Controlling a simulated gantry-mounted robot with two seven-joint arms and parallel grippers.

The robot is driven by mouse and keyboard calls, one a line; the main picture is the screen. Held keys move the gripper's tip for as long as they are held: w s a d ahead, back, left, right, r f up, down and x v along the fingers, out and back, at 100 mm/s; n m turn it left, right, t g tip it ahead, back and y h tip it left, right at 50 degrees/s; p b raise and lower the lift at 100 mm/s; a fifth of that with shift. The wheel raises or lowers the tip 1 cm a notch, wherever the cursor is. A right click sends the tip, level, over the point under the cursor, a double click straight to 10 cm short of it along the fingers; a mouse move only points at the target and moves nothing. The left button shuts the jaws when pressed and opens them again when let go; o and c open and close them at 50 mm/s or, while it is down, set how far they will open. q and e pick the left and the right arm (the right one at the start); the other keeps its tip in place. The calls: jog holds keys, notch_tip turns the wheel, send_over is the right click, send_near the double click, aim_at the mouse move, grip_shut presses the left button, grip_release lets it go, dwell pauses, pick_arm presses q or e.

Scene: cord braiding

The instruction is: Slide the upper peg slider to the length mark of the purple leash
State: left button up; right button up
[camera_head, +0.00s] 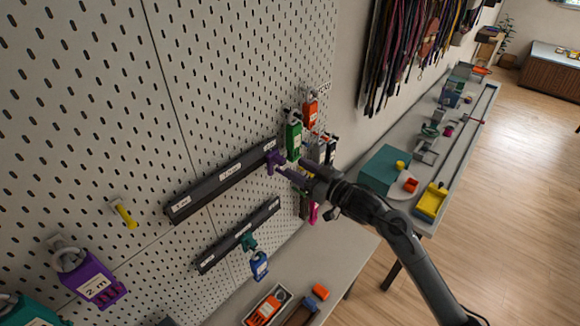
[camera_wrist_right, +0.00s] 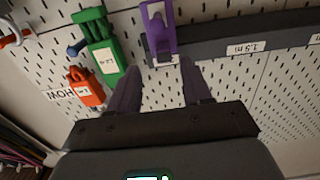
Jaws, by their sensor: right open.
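The upper rail (camera_head: 222,180) is a dark bar with white length labels on the pegboard. Its purple peg slider (camera_head: 273,160) sits near the rail's right end; the right wrist view shows this slider (camera_wrist_right: 158,32) over a white label, with a "1.5 m" label (camera_wrist_right: 240,48) to its right. My right gripper (camera_head: 287,174) is close to the slider. In the right wrist view its fingers (camera_wrist_right: 160,85) are open and empty, just short of the slider. A purple leash tag (camera_head: 93,282) marked "2 m" hangs at lower left. My left gripper is not in view.
A lower rail (camera_head: 238,238) carries a teal slider (camera_head: 248,242), with a blue tag (camera_head: 259,265) below. Green (camera_head: 293,137) and orange (camera_head: 310,110) tags hang close beside the right gripper. A yellow peg (camera_head: 124,215) sticks out at left. A bench (camera_head: 440,170) runs along the right.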

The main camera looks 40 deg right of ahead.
jog(key=s, duration=0.4)
jog(key=s+b, duration=0.1)
jog(key=shift+s+d, duration=0.35)
jog(key=shift+s, duration=0.05)
jog(key=s+a+f+m+g+p, duration=0.1)
jog(key=s+a+f+g+p, duration=0.25)
jog(key=a+f, duration=0.3)
jog(key=s+a+f+m+g+p, duration=0.1)
jog(key=s+a+f+g+p, duration=0.1)
jog(key=s+a+f, duration=0.45)
jog(key=s+a+f+n+g+h, duration=0.1)
jog(key=s+a+f+g, duration=0.1)
jog(key=s, duration=0.5)
jog(key=s+a+f+n+g+h+p, duration=0.1)
jog(key=s+a+f+g, duration=0.1)
jog(key=s+a+g, duration=0.2)
jog(key=s+g, duration=0.2)
jog(key=s, duration=0.1)
jog(key=shift+a+g, duration=0.15)
jog(key=shift+g, duration=0.2)
